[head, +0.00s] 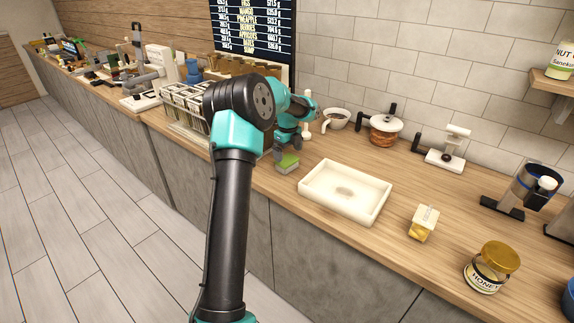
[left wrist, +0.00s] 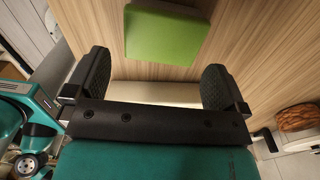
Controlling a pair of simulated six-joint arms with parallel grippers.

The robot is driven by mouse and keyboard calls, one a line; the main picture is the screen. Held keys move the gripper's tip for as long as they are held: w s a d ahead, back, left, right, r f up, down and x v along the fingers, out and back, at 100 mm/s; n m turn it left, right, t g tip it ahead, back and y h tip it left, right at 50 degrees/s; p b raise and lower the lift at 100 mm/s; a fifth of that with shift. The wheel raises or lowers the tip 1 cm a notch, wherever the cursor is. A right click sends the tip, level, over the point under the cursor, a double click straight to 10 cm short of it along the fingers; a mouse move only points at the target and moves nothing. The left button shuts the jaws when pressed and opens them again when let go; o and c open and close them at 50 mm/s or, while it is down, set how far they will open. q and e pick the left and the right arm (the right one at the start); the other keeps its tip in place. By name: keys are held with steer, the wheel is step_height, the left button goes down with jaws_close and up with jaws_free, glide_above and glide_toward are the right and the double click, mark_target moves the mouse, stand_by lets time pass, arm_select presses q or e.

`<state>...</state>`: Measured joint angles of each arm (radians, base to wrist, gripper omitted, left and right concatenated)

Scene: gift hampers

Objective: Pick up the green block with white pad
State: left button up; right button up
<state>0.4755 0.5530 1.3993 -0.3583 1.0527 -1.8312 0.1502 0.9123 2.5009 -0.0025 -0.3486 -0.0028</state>
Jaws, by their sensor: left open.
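A green block (head: 287,160) with a pale lower layer sits on the wooden counter, left of the white tray. In the left wrist view the green block (left wrist: 165,37) lies just beyond the fingertips, near the top edge of the picture. My left gripper (head: 285,150) is close above the block in the head view. In the left wrist view its two dark pads (left wrist: 157,82) are wide apart with nothing between them. My right gripper is in neither view.
The white tray (head: 312,192) stands right of the block. Beyond it are a small yellow-and-white pack (head: 423,223) and a honey jar (head: 490,267). A white cup (head: 336,119) and a lidded pot (head: 385,130) stand by the wall. A rack (head: 184,106) stands left of my arm.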

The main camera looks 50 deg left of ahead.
mark_target(287, 159)
arm_select(q)
steer(key=shift+f, duration=0.6)
steer(key=shift+f, duration=0.1)
steer(key=shift+w+a+f, duration=0.1)
steer(key=shift+a+f, duration=0.1)
steer(key=shift+f, duration=1.05)
steer(key=shift+w+a+f, duration=0.1)
steer(key=shift+a+f, duration=0.05)
steer(key=shift+f, duration=1.1)
steer(key=shift+c, duration=0.4)
steer(key=c, duration=0.6)
steer(key=shift+o, duration=0.2)
steer(key=shift+r, duration=0.1)
step_height(287, 159, up, 10)
steer(key=shift+f, duration=0.1)
